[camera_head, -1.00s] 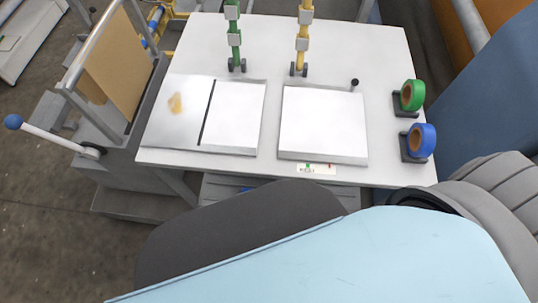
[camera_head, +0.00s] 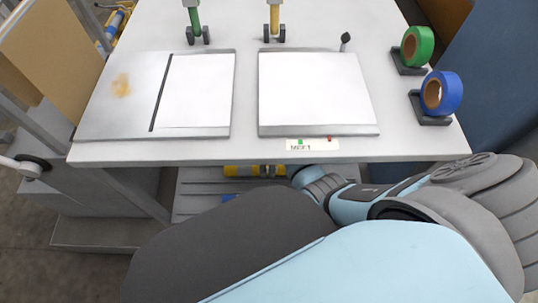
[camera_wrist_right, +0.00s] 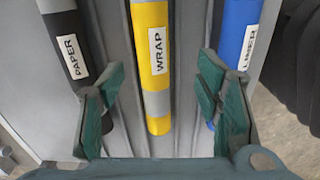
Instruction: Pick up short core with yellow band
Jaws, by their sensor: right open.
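A yellow core with grey bands (camera_wrist_right: 155,60), labelled WRAP, lies in a grooved grey rack in the right wrist view. In the head view it shows as a yellow piece (camera_head: 240,171) below the table's front edge, partly hidden by the edge and my arm. My right gripper (camera_wrist_right: 158,80) is open, with its green fingers on either side of the yellow core and nothing held. I cannot tell whether the fingers touch it. A black core (camera_wrist_right: 72,45) labelled PAPER lies to its left, and a blue core (camera_wrist_right: 238,35) labelled LINER to its right. My left gripper is not in view.
The white table (camera_head: 300,153) carries two flat plates, a green tape roll (camera_head: 417,46) and a blue tape roll (camera_head: 441,92). Its front edge overhangs the rack (camera_head: 195,185). The neighbouring cores lie close beside the fingers.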

